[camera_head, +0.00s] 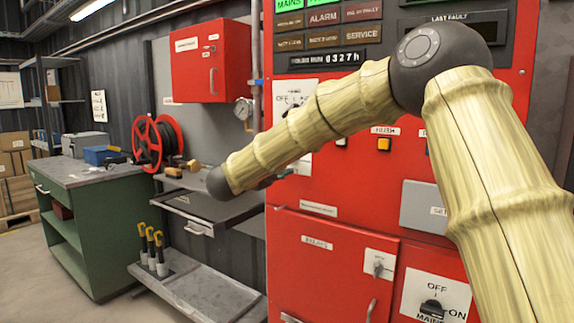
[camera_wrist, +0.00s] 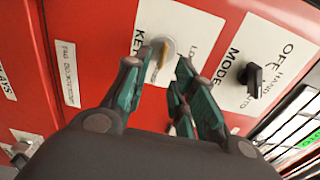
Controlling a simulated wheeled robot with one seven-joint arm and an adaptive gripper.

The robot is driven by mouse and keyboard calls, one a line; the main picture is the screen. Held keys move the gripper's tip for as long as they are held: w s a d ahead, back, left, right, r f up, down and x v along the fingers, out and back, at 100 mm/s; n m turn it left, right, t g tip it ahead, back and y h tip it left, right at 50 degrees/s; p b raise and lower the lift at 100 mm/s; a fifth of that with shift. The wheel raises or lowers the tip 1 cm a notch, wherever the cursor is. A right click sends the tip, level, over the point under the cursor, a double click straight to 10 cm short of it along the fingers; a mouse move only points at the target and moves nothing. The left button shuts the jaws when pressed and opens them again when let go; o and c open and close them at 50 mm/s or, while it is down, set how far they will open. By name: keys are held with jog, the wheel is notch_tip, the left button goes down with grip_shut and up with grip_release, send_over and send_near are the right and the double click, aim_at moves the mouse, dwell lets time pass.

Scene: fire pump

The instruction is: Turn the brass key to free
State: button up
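The brass key (camera_wrist: 158,58) sits in a round lock on a white plate (camera_wrist: 180,25) on the red panel, in the wrist view. The plate's lettering is partly covered. My gripper (camera_wrist: 158,68) is open, with teal fingers on either side of the key and a gap visible between them. I cannot tell whether a fingertip touches the key or the plate. In the head view my arm hides the key and most of my gripper.
A black mode knob (camera_wrist: 252,77) sits on the plate to the right of the key. A yellow button (camera_head: 384,144) and a grey box (camera_head: 424,207) are on the panel (camera_head: 345,190). A grey shelf (camera_head: 212,208) stands left of the panel.

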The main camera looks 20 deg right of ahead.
jog(key=v, duration=0.8)
jog(key=shift+s+a, duration=0.3)
jog(key=shift+f, duration=0.15)
